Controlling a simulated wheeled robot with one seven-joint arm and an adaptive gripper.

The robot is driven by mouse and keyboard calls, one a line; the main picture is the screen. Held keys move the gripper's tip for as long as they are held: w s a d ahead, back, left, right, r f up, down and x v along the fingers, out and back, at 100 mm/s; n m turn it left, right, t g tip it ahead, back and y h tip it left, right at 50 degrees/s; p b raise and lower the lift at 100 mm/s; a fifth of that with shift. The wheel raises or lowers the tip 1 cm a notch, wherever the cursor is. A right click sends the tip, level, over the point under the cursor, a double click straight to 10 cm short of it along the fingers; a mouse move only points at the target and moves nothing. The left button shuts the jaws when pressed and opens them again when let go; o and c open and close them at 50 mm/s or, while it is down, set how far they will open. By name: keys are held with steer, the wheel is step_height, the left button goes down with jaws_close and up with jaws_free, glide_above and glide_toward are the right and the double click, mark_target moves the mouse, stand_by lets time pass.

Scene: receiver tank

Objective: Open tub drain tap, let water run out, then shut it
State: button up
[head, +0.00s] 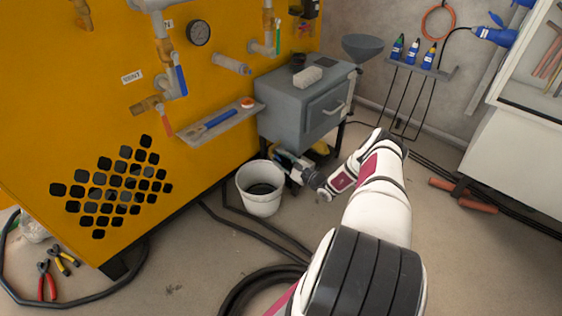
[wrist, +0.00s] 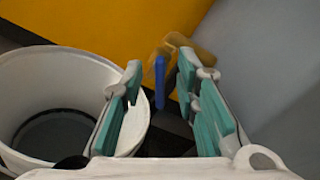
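A brass tap with a blue lever (wrist: 160,80) shows in the wrist view, in front of the yellow panel and beside a grey-blue surface. The lever hangs roughly upright in the picture, in the gap between my fingertips. My gripper (wrist: 161,72) is open, with its teal pads apart, and I see no clear contact with the lever. In the head view my gripper (head: 287,160) is low beside the grey tub cabinet (head: 285,112), and this tap is hidden there. A white bucket (head: 262,206) stands on the floor just left of my gripper; it also fills the left of the wrist view (wrist: 75,68).
Black hoses (head: 250,228) cross the floor. Pliers (head: 47,280) lie front left. An orange bar (head: 463,195) lies at right.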

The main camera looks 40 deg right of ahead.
jaws_close()
steer(key=shift+n, duration=0.4)
steer(key=n+p, duration=0.2)
steer(key=n, duration=0.3)
steer(key=n+p, duration=0.2)
steer(key=n, duration=0.4)
steer(key=shift+f, duration=0.1)
stand_by(0.5)
jaws_free()
